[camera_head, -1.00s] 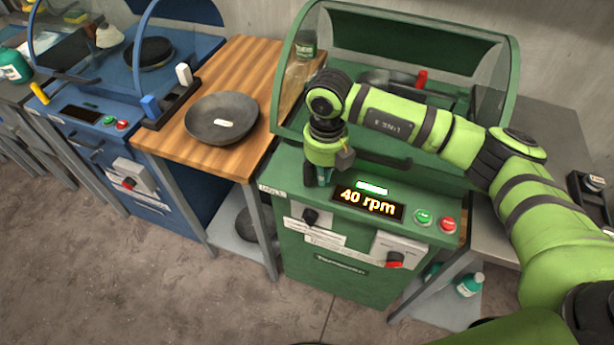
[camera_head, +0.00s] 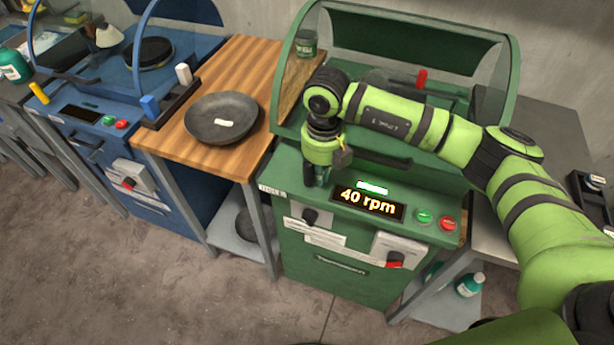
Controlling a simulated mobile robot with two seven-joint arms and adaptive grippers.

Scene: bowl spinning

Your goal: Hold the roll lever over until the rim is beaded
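My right gripper (camera_head: 318,175) points down over the front left of the green spinning machine (camera_head: 352,268). Its fingers are dark and small at this distance, and whatever lies between them is hidden. I cannot tell whether they are closed on a lever. A red-handled lever (camera_head: 421,79) stands farther back, inside the hood, apart from the gripper. The machine's display (camera_head: 370,202) reads 40 rpm, with a lit bar above it. My arm covers much of the space under the hood, so the workpiece and its rim cannot be made out. My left gripper is out of view.
A dark bowl (camera_head: 221,118) with a white label sits on the wooden bench (camera_head: 225,72) left of the machine. A blue machine (camera_head: 105,150) stands farther left. Green and red buttons (camera_head: 435,219) sit right of the display. The hood (camera_head: 395,22) arches behind my arm.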

